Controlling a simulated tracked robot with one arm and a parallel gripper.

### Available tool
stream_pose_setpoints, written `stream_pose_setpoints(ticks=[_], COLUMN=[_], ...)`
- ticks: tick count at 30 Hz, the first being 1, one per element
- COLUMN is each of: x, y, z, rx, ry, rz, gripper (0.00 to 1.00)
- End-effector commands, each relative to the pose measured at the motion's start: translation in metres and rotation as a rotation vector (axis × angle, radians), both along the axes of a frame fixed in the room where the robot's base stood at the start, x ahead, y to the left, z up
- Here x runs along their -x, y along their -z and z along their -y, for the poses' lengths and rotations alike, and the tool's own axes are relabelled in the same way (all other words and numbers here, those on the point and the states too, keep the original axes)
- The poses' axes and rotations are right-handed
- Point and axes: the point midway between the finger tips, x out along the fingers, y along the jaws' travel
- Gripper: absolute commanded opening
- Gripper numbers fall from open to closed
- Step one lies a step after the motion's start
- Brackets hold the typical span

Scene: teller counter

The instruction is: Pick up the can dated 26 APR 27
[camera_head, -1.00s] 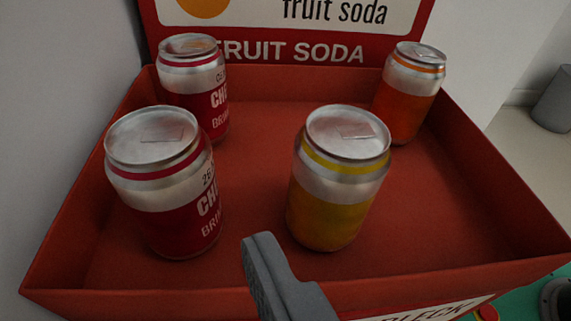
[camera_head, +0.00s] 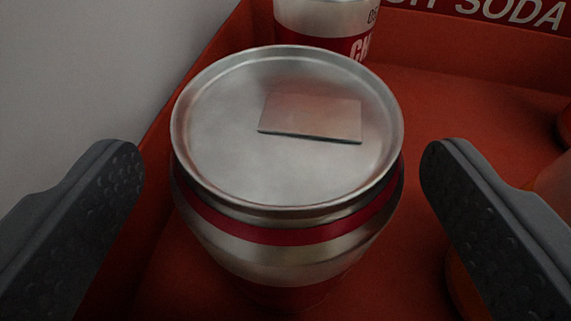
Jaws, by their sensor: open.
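A silver-topped can with a red band (camera_head: 290,225) stands upright in the red tray, close below the camera. Its date is not visible now; in the earlier frame the front-left cherry can showed a partial print starting "26". My gripper (camera_head: 282,165) is open, with one dark finger on each side of this can. A gap shows between each finger and the can, and it is not held.
Another red and silver cherry can (camera_head: 325,18) stands behind, its date print cut off. Part of a yellow-orange can (camera_head: 552,205) shows at the right, close to the right finger. The tray's back wall (camera_head: 450,55) and left wall lie near.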

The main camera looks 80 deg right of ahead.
Motion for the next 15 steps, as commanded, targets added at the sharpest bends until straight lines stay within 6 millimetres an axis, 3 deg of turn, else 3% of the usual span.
stream_pose_setpoints(ticks=[7,15], x=[-0.004,-0.007], y=[0.015,0.017], z=[0.032,0.040], rx=[0.000,-0.001], ry=[0.004,0.000], rz=[0.000,0.001], gripper=[0.85,0.85])
